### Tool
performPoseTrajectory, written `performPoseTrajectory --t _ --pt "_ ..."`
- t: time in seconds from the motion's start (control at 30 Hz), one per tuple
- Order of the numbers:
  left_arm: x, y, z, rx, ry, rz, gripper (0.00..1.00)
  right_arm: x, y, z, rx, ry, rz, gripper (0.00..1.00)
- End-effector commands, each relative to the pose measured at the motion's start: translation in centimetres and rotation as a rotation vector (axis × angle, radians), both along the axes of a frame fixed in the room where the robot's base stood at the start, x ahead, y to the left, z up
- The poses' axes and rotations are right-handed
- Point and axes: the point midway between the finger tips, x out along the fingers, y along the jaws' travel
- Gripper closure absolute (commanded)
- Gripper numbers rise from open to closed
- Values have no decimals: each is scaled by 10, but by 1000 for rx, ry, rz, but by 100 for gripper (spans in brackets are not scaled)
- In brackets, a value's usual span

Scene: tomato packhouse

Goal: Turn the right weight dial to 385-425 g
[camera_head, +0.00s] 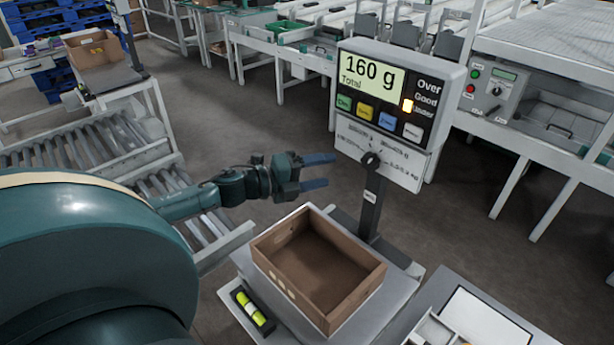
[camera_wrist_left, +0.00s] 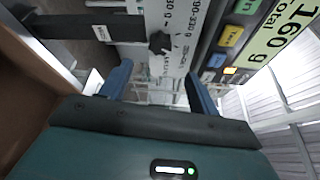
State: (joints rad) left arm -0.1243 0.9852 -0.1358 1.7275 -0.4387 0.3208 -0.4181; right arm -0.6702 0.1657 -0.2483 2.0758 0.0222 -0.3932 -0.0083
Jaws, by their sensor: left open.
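The weight dial (camera_head: 370,161) is a small black knob on the white plate below the scale display (camera_head: 371,76). The display reads 160 g Total, and an orange light glows beside the Over, Good, Under column. The range labels around the knob are too small to tell its setting. My left gripper (camera_head: 329,171) is open and empty, left of the dial, with its blue fingers pointing at it and a gap between. In the left wrist view the dial (camera_wrist_left: 160,42) lies beyond the gap between the open fingers (camera_wrist_left: 158,78). My right gripper is not in view.
An empty brown box (camera_head: 349,312) stands on the scale platform (camera_head: 398,297) below the gripper. A black post (camera_head: 371,214) carries the display. A roller conveyor (camera_head: 95,150) lies at left. A panel with another knob (camera_head: 492,90) is at the right back.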

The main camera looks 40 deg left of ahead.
Motion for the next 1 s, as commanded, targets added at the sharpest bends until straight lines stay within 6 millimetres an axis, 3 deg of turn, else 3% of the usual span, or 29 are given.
performPoseTrajectory --t 0.3,1.0 --pt "-24 13 2 -1 1 -1 38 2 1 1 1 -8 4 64" --pt "-26 15 3 0 0 0 38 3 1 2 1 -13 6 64"
